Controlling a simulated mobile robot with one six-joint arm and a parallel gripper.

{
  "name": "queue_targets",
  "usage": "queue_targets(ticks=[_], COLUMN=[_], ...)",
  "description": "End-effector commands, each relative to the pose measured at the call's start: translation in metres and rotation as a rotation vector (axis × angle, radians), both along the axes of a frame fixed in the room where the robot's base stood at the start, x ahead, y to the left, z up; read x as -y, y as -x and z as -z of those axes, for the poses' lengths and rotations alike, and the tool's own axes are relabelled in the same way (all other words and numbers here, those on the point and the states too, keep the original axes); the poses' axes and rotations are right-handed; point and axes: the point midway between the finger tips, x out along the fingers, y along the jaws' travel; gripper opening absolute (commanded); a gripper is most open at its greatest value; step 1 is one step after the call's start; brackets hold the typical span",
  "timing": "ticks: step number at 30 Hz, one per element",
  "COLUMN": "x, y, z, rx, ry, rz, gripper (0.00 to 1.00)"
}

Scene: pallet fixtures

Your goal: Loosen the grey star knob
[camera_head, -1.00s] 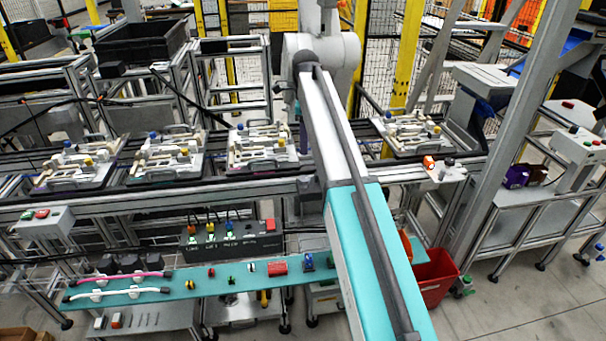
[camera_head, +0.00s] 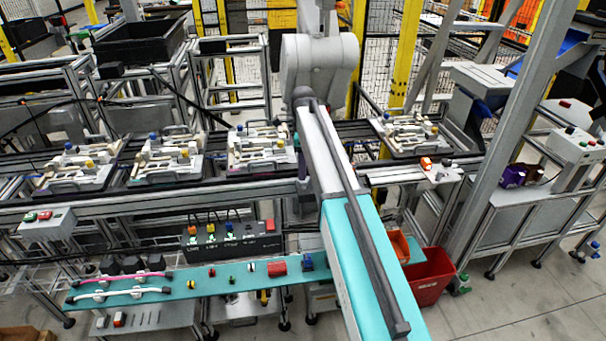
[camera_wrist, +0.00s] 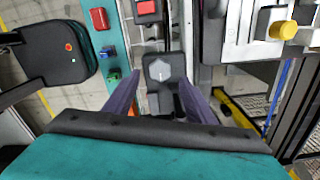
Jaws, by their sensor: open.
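My gripper (camera_wrist: 160,79) shows in the wrist view as two purple fingers, open and apart, with nothing held between them. A grey block with a lighter grey, rounded knob-like part (camera_wrist: 159,69) lies beyond the fingertips, seen between them. I cannot tell whether it is the star knob or whether its edge is lobed. A pallet fixture with a yellow knob (camera_wrist: 285,30) is at the upper right of that view. Fixtures with blue and yellow knobs, such as one (camera_head: 262,148), stand on the rail.
A red bin (camera_head: 430,278) stands to the right. Posts and frames crowd the sides.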

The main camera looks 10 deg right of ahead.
Motion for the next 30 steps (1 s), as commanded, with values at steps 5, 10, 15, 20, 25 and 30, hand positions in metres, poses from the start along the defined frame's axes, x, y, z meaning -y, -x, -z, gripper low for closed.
queue_targets(ticks=[5,10,15,20,25,30], x=[0.000,-0.001,-0.001,-0.001,-0.002,-0.002], y=[0.001,0.000,0.000,0.000,0.000,0.000], z=[0.019,0.035,0.042,0.044,0.044,0.044], rx=[-0.001,-0.001,0.001,0.001,0.001,0.001], ry=[0.000,0.000,0.000,0.000,0.000,0.000], rz=[-0.001,-0.001,-0.001,-0.002,-0.002,-0.002], gripper=[0.50,0.50,0.50,0.50,0.49,0.20])
